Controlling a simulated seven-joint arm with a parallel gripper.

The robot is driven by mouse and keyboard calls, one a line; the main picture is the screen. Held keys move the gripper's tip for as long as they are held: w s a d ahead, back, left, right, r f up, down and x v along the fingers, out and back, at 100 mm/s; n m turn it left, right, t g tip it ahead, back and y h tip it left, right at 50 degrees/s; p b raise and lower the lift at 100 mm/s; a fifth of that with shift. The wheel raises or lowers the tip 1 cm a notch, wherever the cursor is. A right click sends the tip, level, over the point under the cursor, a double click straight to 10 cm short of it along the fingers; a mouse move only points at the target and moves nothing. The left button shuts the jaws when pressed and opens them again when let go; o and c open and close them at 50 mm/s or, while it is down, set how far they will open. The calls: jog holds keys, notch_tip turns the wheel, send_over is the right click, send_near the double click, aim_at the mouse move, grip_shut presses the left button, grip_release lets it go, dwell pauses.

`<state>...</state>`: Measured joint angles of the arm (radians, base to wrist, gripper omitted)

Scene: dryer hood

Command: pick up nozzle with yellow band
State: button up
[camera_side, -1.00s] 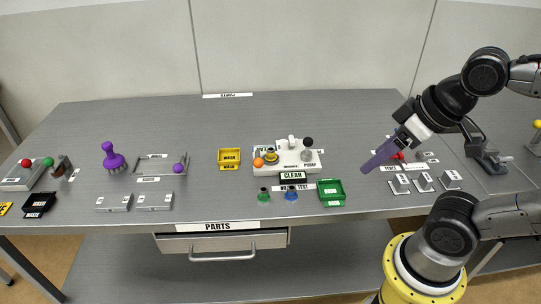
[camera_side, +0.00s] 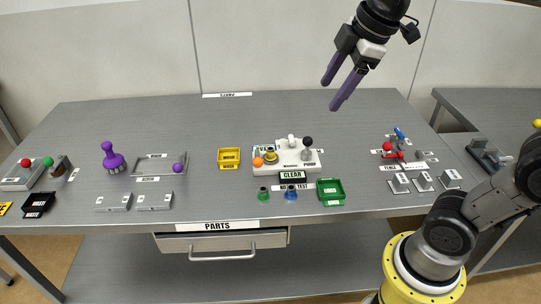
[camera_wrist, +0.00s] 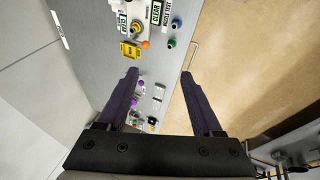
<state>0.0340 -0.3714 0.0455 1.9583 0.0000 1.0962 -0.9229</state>
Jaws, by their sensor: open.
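A small nozzle with a yellow band (camera_side: 271,157) sits on the white unit (camera_side: 290,168) at mid-table, beside an orange ball. It also shows near the top of the wrist view (camera_wrist: 137,27). A green nozzle (camera_side: 263,194) and a blue nozzle (camera_side: 291,193) stand on the table in front of that unit. My gripper (camera_side: 331,95) is open and empty, high above the back right of the table. In the wrist view its two purple fingers (camera_wrist: 160,76) are spread wide, with table objects visible far below between them.
A yellow bin (camera_side: 229,158) stands left of the white unit and a green bin (camera_side: 331,192) at its front right. A black-knobbed lever (camera_side: 307,143) rises at the unit's right. Grey blocks and a red-knobbed device (camera_side: 389,147) are further right. The back of the table is clear.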

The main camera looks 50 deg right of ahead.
jog(key=w+d+f+n+g, duration=0.2)
jog(key=w+n, duration=0.1)
jog(key=w, duration=0.8)
jog(key=n+g, duration=0.1)
jog(key=g, duration=0.2)
send_over(271, 148)
jog(key=f, duration=2.1)
jog(key=shift+a+f, duration=0.35)
jog(key=shift+a, duration=0.05)
jog(key=shift+s+d+f, duration=0.1)
jog(key=shift+d+f, duration=0.1)
jog(key=shift+f, duration=1.35)
jog(key=shift+d+f, duration=0.15)
jog(key=shift+f, duration=1.4)
grip_shut()
